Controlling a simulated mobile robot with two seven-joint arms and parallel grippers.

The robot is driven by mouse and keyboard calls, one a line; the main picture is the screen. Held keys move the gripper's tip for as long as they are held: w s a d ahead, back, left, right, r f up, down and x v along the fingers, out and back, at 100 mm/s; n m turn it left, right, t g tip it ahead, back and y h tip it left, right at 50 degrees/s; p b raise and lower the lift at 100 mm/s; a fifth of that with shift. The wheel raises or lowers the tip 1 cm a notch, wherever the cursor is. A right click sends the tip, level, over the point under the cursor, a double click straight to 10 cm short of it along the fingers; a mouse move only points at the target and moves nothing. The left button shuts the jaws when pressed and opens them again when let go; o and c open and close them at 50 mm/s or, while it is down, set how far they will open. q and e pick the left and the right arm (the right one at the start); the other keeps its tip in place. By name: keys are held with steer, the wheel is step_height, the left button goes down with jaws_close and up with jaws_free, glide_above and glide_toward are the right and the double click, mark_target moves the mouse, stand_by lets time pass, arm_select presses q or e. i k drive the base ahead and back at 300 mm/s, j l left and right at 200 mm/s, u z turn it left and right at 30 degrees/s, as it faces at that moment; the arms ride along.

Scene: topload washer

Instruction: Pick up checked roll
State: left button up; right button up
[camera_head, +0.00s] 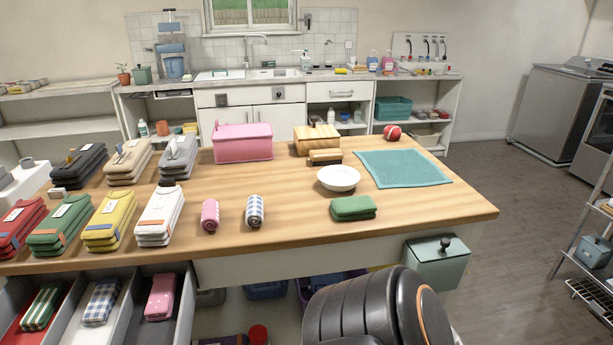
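The checked roll (255,211), a small blue-and-white rolled cloth, lies on the wooden table (290,251) near its front edge. A pink roll (210,215) lies just to its left, apart from it. Nothing touches the checked roll. Neither of my grippers shows in the head view. A dark ribbed part of my own body fills the bottom centre, below the table edge.
Stacks of folded cloths, such as the white stack (159,217), stand left of the rolls. Table around the checked roll is clear.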

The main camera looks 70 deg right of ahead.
mark_target(254, 217)
steer(key=j+z, duration=0.1)
steer(key=z, duration=1.35)
steer(key=i+z, duration=0.2)
steer(key=z, duration=0.15)
steer(key=i+z, duration=0.3)
steer(key=u, duration=0.95)
